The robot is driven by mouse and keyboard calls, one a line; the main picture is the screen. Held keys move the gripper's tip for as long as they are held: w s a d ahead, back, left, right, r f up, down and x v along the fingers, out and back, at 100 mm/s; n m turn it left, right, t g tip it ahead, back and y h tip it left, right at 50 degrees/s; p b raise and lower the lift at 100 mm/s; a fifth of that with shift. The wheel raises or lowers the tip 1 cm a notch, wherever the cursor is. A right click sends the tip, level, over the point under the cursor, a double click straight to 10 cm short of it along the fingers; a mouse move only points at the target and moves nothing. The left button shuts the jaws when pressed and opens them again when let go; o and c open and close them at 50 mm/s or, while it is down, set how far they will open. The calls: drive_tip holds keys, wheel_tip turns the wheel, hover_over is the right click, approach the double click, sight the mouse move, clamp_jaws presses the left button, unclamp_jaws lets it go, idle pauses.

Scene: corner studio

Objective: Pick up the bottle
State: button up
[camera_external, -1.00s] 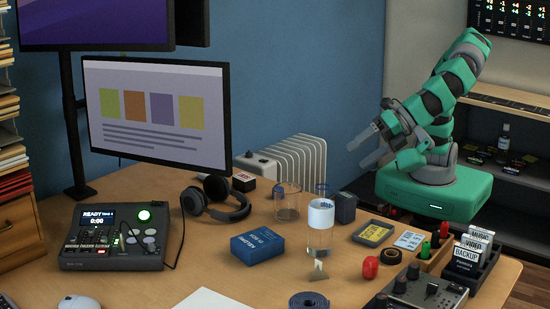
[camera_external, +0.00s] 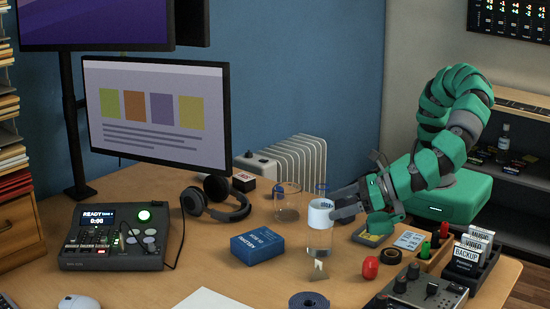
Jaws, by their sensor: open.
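A clear bottle (camera_external: 319,238) with a white label band and a blue cap stands upright on the desk, right of centre. My gripper (camera_external: 338,203) is open at the bottle's right side, its fingers pointing left at label height. The fingertips overlap the label's right edge in the picture. I cannot tell whether they touch the bottle or reach around it.
A clear glass (camera_external: 287,203) stands close behind the bottle to the left. A blue box (camera_external: 257,246) lies to the left. A red object (camera_external: 370,267), a yellow-labelled item (camera_external: 372,239) and a pen holder (camera_external: 436,262) are to the right.

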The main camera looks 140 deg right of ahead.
sight(314, 213)
drive_tip(key=x, duration=0.2)
drive_tip(key=b+x, duration=0.1)
drive_tip(key=x, duration=0.1)
drive_tip(key=b+x, duration=0.1)
drive_tip(key=x, duration=0.1)
drive_tip(key=shift+s+f, duration=0.15)
drive_tip(key=shift+f, duration=0.15)
drive_tip(key=shift+w+d+b, duration=0.25)
drive_tip(key=shift+d+b, duration=0.05)
drive_tip(key=c, duration=1.3)
